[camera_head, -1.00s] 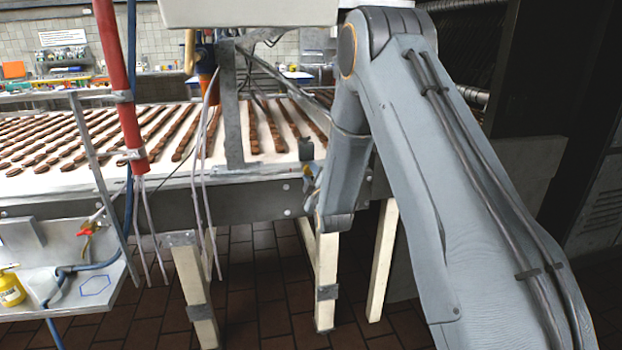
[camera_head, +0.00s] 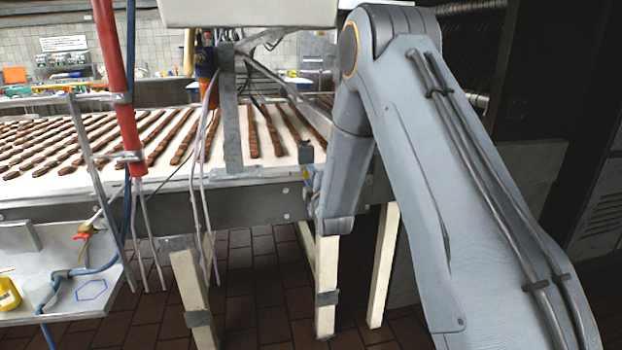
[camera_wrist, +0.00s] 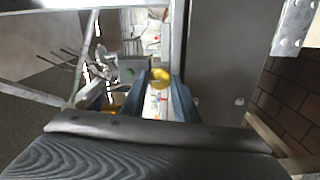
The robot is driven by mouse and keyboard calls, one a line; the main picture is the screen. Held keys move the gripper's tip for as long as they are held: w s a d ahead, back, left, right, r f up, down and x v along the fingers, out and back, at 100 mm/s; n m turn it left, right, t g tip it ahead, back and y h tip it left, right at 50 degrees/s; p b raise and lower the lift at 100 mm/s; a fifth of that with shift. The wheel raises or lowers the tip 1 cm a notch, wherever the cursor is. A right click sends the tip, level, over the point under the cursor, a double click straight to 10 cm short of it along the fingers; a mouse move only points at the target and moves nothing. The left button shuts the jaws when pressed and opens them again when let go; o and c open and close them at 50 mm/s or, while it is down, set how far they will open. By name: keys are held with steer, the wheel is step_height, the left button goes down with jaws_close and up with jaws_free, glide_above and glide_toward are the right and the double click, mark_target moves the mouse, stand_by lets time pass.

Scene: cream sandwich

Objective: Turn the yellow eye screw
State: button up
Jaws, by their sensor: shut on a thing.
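The yellow eye screw (camera_wrist: 160,74) shows as a rounded yellow head between the blue fingers of my gripper (camera_wrist: 159,84) in the wrist view. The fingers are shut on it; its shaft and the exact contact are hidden. In the head view my gripper (camera_head: 309,182) is at the near side of the conveyor, below the belt's edge, partly hidden by my arm. The eye screw cannot be made out clearly there.
The conveyor (camera_head: 245,207) carries rows of brown bars (camera_head: 252,131). A red pipe (camera_head: 118,90) and thin hanging cables stand left of my gripper. A side shelf with a yellow bottle (camera_head: 7,294) is at lower left. Pale legs (camera_head: 326,285) stand below the conveyor.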

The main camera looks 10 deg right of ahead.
steer(key=o, duration=1.1)
steer(key=shift+c, duration=0.2)
steer(key=shift+s, duration=0.1)
steer(key=s+b, duration=0.1)
steer(key=s, duration=0.6)
steer(key=shift+s, duration=0.35)
